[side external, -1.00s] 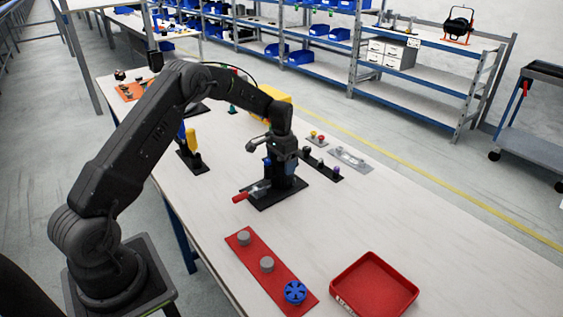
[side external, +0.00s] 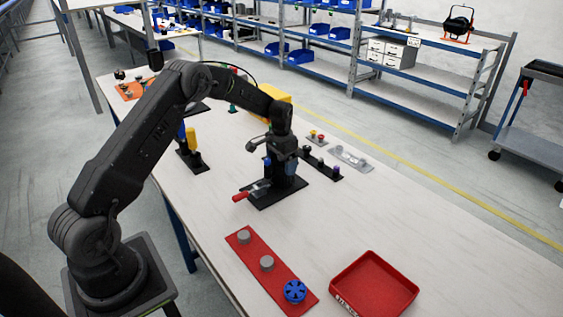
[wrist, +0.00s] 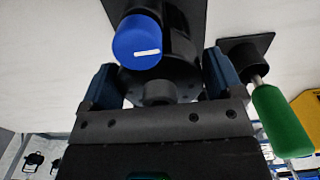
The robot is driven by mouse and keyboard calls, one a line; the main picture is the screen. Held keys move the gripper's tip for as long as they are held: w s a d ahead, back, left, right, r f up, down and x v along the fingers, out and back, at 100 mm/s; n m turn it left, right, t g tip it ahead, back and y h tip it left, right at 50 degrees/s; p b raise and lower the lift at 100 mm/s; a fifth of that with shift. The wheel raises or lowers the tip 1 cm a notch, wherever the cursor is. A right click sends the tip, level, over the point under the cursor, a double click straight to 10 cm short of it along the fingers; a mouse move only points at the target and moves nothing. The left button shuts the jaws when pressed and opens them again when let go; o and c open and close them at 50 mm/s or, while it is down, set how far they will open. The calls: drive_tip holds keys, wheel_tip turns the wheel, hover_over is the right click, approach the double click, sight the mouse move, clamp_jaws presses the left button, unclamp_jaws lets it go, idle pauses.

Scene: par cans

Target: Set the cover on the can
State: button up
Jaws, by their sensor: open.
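A dark can-like body (side external: 287,181) stands on a black base plate (side external: 268,203) in the middle of the table, with a red-handled clamp (side external: 242,197) at its side. My gripper (side external: 284,158) is over it, pointing down. In the wrist view my gripper (wrist: 160,84) is open, its blue-grey fingers apart on both sides of a dark round part with a short grey knob (wrist: 157,93). This may be the cover; I cannot tell whether it is seated or whether the fingers touch it. A blue cap with a white line (wrist: 137,42) is beside it.
A red plate (side external: 252,253) with two grey pucks and a blue finned part (side external: 294,291) lies in front. A red tray (side external: 373,284) is to its right. A green handle (wrist: 282,122) is close to the right finger in the wrist view.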

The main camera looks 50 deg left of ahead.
drive_tip(key=shift+o, duration=1.1)
wheel_tip(320, 180, up, 14)
